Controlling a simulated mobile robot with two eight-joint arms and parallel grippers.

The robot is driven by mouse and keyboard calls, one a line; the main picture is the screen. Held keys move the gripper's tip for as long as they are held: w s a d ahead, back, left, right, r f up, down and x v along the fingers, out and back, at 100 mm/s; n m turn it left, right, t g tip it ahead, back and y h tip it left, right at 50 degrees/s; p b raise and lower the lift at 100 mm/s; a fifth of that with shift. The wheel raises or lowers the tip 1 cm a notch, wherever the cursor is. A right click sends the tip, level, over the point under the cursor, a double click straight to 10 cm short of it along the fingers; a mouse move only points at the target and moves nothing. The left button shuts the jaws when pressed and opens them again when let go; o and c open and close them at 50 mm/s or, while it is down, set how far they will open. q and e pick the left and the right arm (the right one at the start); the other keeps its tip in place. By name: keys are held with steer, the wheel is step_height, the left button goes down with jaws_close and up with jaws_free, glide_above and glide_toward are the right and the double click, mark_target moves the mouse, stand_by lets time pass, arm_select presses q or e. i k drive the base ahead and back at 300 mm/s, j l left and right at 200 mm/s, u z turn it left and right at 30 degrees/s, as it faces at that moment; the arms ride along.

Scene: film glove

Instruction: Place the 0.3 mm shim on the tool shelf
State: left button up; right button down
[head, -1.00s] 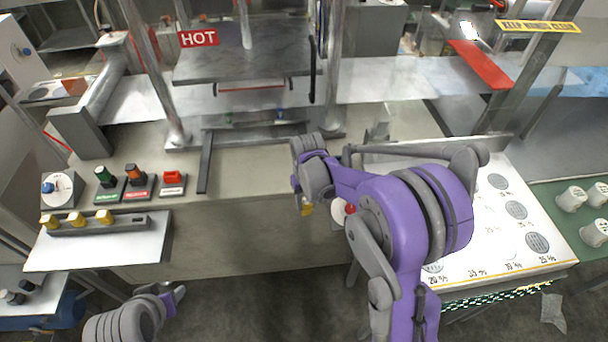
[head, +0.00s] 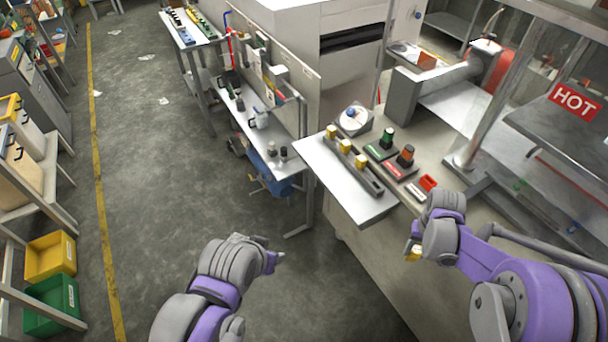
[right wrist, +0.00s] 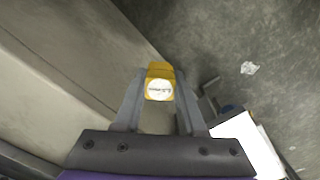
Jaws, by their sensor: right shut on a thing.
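My right gripper (head: 416,246) is shut on a yellow block with a round white label. The block (right wrist: 160,84) sits between the two fingertips in the right wrist view; its print is too small to read. I take it for the shim. It is held in the air, in front of the machine bench. A narrow white shelf (head: 228,98) with tools stands along the grey wall panel at the middle left; I take it for the tool shelf. My left gripper (head: 270,259) is low over the floor, and its finger gap is unclear.
A grey rack (head: 374,184) with several yellow blocks lies on a white side shelf (head: 352,203). The floor (head: 150,180) at left is open. Yellow and green bins (head: 50,258) stand far left.

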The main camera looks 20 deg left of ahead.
mark_target(331, 175)
steer(key=u, duration=1.55)
steer(key=i+l+u, duration=0.25)
steer(key=l+u, duration=0.2)
steer(key=l, duration=0.2)
